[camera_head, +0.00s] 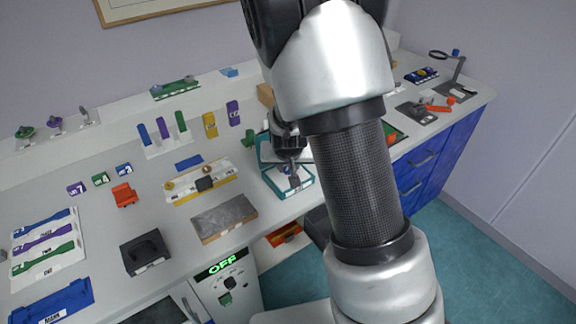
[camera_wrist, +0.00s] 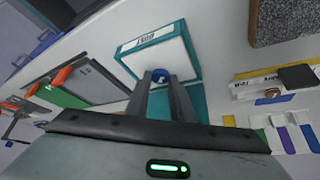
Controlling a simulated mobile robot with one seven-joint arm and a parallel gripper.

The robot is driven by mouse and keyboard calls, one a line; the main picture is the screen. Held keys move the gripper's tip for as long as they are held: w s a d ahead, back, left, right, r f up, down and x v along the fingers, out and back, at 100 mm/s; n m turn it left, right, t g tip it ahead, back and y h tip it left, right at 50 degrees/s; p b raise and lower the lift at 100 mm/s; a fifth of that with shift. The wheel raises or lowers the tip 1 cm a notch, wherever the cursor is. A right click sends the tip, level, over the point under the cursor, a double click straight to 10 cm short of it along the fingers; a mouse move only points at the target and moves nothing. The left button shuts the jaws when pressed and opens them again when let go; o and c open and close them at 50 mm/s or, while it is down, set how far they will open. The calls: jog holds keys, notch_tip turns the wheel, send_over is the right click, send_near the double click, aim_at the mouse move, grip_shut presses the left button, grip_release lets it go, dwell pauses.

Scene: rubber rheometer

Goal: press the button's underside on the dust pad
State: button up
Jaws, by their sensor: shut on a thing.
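My gripper (camera_head: 294,180) points down over the dust pad (camera_head: 276,192), a white pad in a teal frame near the front edge of the bench. In the wrist view my gripper (camera_wrist: 162,84) is shut on a small blue button (camera_wrist: 161,74) with a pale mark on its top. The button appears over the near edge of the dust pad (camera_wrist: 160,52), whose label is on its far side. I cannot tell whether its underside touches the pad.
A grey slab (camera_head: 224,218) and a yellow-and-white rack (camera_head: 202,182) lie left of the pad. A black cradle (camera_head: 145,252) stands farther left. A white unit (camera_head: 228,288) with a green OFF display is below the bench front. My arm hides part of the bench.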

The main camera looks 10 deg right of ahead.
jog(key=shift+s+f+b, duration=0.1)
jog(key=shift+f+b, duration=0.4)
jog(key=shift+f, duration=0.1)
dwell(2.1)
jog(key=shift+r, duration=0.1)
notch_tip(320, 180, up, 7)
jog(key=p, duration=0.5)
jog(key=shift+p, duration=0.3)
